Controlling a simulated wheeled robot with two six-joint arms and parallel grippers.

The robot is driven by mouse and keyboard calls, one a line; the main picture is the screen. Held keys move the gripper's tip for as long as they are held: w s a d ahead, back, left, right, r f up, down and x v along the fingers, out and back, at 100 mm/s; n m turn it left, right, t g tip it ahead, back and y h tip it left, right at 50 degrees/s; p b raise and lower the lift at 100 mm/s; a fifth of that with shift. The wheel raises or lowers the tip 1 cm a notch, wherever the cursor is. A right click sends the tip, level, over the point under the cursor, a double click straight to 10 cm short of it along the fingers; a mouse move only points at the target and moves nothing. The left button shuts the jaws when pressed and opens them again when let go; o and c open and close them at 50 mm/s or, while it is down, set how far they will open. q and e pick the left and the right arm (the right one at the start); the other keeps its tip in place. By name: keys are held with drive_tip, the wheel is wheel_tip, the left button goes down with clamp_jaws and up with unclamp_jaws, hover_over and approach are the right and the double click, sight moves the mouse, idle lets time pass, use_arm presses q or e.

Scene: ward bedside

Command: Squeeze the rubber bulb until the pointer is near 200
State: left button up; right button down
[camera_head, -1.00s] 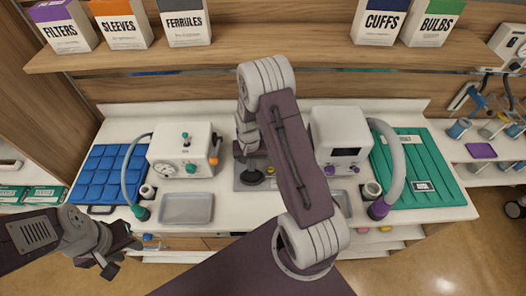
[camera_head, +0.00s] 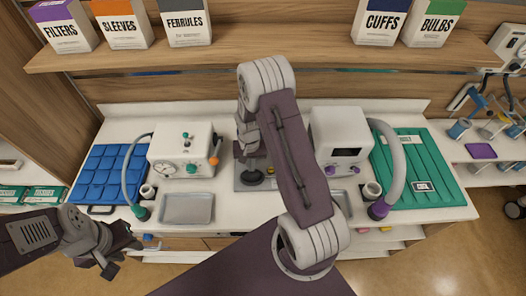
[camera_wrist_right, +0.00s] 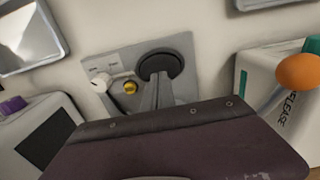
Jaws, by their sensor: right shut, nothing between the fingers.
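A white box (camera_head: 182,150) with a round dial (camera_head: 168,168) stands on the bench, left of the middle. The pointer is too small to read. An orange, bulb-like part (camera_head: 214,160) sits at the box's right side; it also shows in the right wrist view (camera_wrist_right: 297,72), beside the word RELEASE. A grey plate (camera_head: 245,185) bears a round black part (camera_head: 252,177), seen also in the right wrist view (camera_wrist_right: 160,64). My right gripper (camera_head: 249,157) is shut and empty, pointing down over this plate. I cannot tell whether it touches the black part. My left gripper (camera_head: 112,262) hangs before the bench's front left edge.
A second white box (camera_head: 341,130) with a screen stands on the right. An empty metal tray (camera_head: 187,208) lies in front of the dial box. Blue (camera_head: 105,175) and green (camera_head: 425,170) mats flank the bench. A shelf (camera_head: 270,52) with labelled cartons runs behind.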

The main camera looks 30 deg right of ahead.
drive_tip(key=shift+f, duration=0.15)
idle(0.4)
drive_tip(key=shift+f+b, duration=0.65)
drive_tip(key=shift+f, duration=0.05)
drive_tip(key=shift+r, duration=0.25)
idle(0.3)
drive_tip(key=shift+f+b, duration=0.65)
drive_tip(key=shift+f, duration=0.5)
drive_tip(key=shift+r+p, duration=0.95)
drive_tip(key=shift+r, duration=0.15)
